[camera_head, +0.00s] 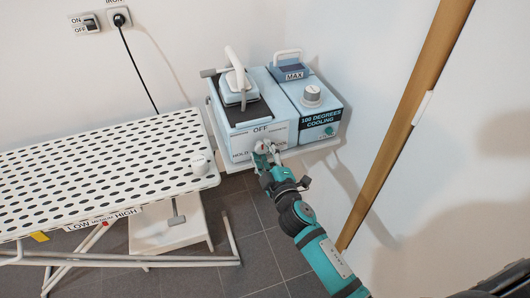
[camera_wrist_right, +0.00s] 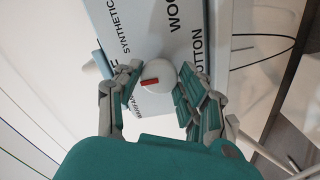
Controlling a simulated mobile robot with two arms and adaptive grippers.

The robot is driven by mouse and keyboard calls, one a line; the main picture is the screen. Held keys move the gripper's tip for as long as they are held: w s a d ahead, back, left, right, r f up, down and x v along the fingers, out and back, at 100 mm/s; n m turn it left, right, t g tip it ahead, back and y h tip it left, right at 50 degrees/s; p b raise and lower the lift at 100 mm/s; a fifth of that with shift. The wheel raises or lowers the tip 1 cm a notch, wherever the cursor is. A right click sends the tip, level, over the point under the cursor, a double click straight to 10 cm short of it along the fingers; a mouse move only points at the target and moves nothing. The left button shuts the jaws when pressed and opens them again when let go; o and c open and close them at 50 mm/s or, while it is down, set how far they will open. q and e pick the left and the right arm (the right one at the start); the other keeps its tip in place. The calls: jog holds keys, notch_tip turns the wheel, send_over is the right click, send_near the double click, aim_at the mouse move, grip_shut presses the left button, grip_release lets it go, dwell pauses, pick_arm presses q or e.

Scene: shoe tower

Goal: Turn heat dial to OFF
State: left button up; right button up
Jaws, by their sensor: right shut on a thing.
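The heat dial is a round white knob (camera_wrist_right: 168,74) with a red mark on its side, on the front face of the iron station (camera_head: 262,134). My left gripper is not in view.
A white iron (camera_head: 236,84) stands on the station. A box (camera_head: 318,121) labelled 100 DEGREES COOLING is beside it on the right. A perforated ironing board (camera_head: 95,165) lies to the left. A wooden post (camera_head: 405,110) is close to the right of my arm.

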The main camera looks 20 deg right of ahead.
jog(key=o, duration=1.1)
jog(key=shift+o, duration=0.2)
jog(key=s, duration=1.2)
jog(key=shift+d, duration=0.2)
jog(key=s+f+m+g, duration=0.2)
jog(key=s+f+g, duration=0.1)
jog(key=f, duration=0.8)
jog(key=s+f+m+g, duration=0.1)
jog(key=s+f+g, duration=0.25)
jog(key=f, duration=0.75)
jog(key=s+f+m+g, duration=0.2)
jog(key=s+f, duration=0.1)
jog(key=f, duration=0.8)
jog(key=s+d+f+m+g, duration=0.1)
jog(key=s+d+f+g, duration=0.1)
jog(key=s+f, duration=0.4)
jog(key=s+d+f+m+g+p, duration=0.1)
jog(key=s+f, duration=0.5)
jog(key=s, duration=0.7)
jog(key=s+d+f+m+g, duration=0.3)
jog(key=s+f+g, duration=0.2)
jog(key=s, duration=0.5)
jog(key=shift+f+h, duration=0.3)
jog(key=shift+f, duration=0.15)
